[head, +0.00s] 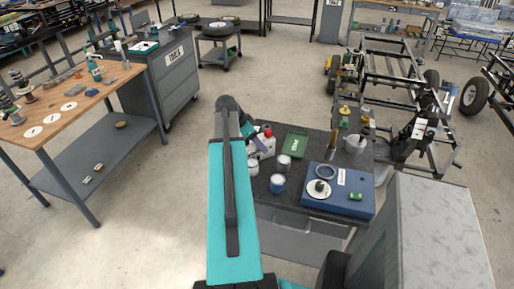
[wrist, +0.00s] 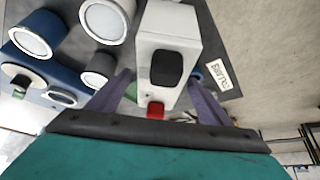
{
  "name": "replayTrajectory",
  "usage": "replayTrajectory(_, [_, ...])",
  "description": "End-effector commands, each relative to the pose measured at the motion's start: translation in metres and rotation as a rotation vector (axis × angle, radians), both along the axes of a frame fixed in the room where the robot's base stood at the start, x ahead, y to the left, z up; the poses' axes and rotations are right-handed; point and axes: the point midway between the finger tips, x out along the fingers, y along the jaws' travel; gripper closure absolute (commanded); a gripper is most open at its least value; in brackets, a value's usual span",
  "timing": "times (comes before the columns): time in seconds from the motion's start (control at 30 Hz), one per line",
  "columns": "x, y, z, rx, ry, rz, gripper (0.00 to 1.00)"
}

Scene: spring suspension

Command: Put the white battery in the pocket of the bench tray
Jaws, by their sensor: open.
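The white battery (wrist: 181,28) is a white box with a black terminal and a red terminal. It fills the upper middle of the wrist view. In the head view the battery (head: 267,147) shows beside my arm, partly hidden, its red terminal visible. My gripper (wrist: 160,82) is open, its two fingers on either side of the battery's near end in the picture; I cannot tell whether they touch it.
White-rimmed cans (head: 277,183) stand between the battery and the blue tray. A green tray (head: 297,142) lies behind them. The dark bench (head: 310,222) is crowded. A wooden workbench (head: 75,97) stands at left, with open floor between.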

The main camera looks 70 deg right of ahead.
Motion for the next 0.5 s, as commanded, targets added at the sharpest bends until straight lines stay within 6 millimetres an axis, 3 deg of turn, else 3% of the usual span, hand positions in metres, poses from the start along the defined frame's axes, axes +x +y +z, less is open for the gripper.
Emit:
replayTrajectory(0.43, [-0.0001, 0.0001, 0.0, 0.0, 0.0, 0.0, 0.27])
replayTrajectory(0.5, [-0.0001, 0.0, 0.0, 0.0, 0.0, 0.0, 0.39])
